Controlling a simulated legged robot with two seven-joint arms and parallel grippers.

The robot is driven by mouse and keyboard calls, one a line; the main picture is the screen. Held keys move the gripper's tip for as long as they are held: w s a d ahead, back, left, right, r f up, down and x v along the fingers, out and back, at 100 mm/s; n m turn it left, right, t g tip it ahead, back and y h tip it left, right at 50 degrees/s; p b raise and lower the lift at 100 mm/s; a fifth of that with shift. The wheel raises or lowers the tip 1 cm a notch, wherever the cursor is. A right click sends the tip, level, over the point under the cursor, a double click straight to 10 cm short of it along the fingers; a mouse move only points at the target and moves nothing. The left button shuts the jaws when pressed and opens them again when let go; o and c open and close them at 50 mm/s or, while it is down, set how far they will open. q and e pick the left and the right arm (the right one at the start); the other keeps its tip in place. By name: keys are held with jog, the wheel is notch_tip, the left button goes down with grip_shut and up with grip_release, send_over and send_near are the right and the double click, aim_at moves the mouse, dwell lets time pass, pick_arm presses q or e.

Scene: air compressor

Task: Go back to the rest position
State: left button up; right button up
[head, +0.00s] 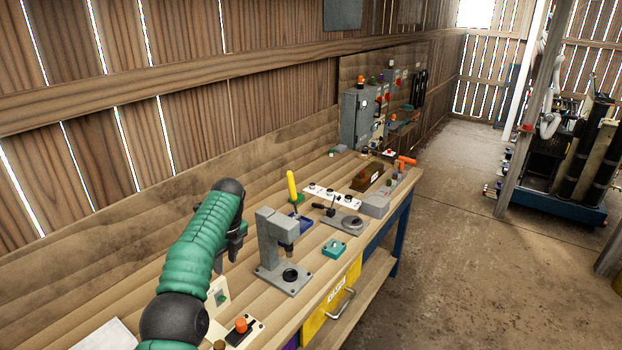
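My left arm, green with dark joints, comes in from the bottom left and reaches over the workbench (102,283). My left gripper (236,245) is dark and sits at the far end of this arm, above the bench and left of a grey press (270,240). The arm partly hides it, and I cannot tell whether its fingers are apart. I see nothing held in it. My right gripper is not in view.
A button box (243,329), a yellow-handled tool (292,187), a green box (334,248) and a lever device (342,221) are on the bench. Grey control boxes (357,118) stand at the far end. Open floor (470,240) lies to the right, with a loaded cart (560,206) beyond.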

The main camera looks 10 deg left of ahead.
pick_arm(q)
jog(key=s+d+f+n+t+h+b, duration=0.15)
jog(key=s+d+f+n, duration=0.25)
jog(key=s+d+n, duration=0.8)
jog(key=s+d+f+n, duration=0.2)
jog(key=s+n, duration=0.1)
jog(key=s, duration=0.3)
jog(key=s+d+f+n+b, duration=0.1)
jog(key=s+d+f+n, duration=0.1)
jog(key=s, duration=0.5)
jog(key=s+d+f+n+h, duration=0.1)
jog(key=s+d+f+n, duration=0.1)
jog(key=s+n, duration=0.3)
jog(key=shift+s+d+f, duration=0.15)
jog(key=shift+s+f, duration=0.65)
jog(key=shift+f, duration=0.05)
jog(key=shift+w, duration=0.1)
jog(key=shift+d, duration=0.15)
